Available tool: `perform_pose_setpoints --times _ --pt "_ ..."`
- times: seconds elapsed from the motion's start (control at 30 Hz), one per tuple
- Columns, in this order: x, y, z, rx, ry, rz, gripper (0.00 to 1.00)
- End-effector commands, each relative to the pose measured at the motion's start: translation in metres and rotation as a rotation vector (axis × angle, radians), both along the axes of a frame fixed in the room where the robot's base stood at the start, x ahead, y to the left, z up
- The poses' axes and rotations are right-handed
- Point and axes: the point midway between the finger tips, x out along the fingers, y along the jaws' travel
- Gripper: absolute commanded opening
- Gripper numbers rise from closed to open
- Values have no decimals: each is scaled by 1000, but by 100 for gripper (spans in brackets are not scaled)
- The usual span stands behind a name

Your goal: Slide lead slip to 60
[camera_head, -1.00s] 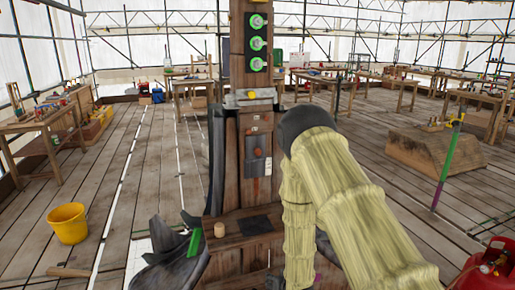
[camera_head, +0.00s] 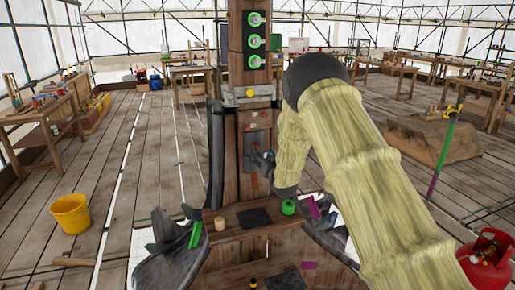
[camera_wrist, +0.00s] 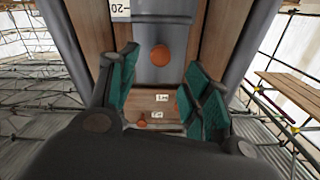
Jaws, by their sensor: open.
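The lead slip looks to be the grey metal plate (camera_head: 256,138) on the front of the wooden post; it also shows in the wrist view (camera_wrist: 178,28). A round orange knob (camera_wrist: 160,56) stands out from it. My gripper (camera_wrist: 163,92) is open, with one green-padded finger at each side and nothing between them. The knob appears beyond the fingertips, a little above their middle in the wrist view. In the head view my gripper (camera_head: 264,160) is in front of the plate's lower part and hides the knob. A white label (camera_wrist: 120,8), seemingly marked 20, lies left of the plate.
A second, smaller orange knob (camera_wrist: 141,120) and small white labels (camera_wrist: 162,97) show farther off in the wrist view. Green-ringed fittings (camera_head: 256,40) line the upper post. A yellow bucket (camera_head: 71,214) and a red gas bottle (camera_head: 486,256) stand on the floor.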

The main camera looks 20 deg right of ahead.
Motion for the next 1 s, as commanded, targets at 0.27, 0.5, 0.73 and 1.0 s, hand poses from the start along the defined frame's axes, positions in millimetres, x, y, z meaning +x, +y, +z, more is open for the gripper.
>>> perform_pose_setpoints --times 0.27,0.5,0.73,1.0 --pt "42 2 2 -1 1 1 49" --pt "64 3 0 -1 2 1 49" --pt "71 3 0 -1 1 0 49" --pt "71 3 -1 0 1 0 38"
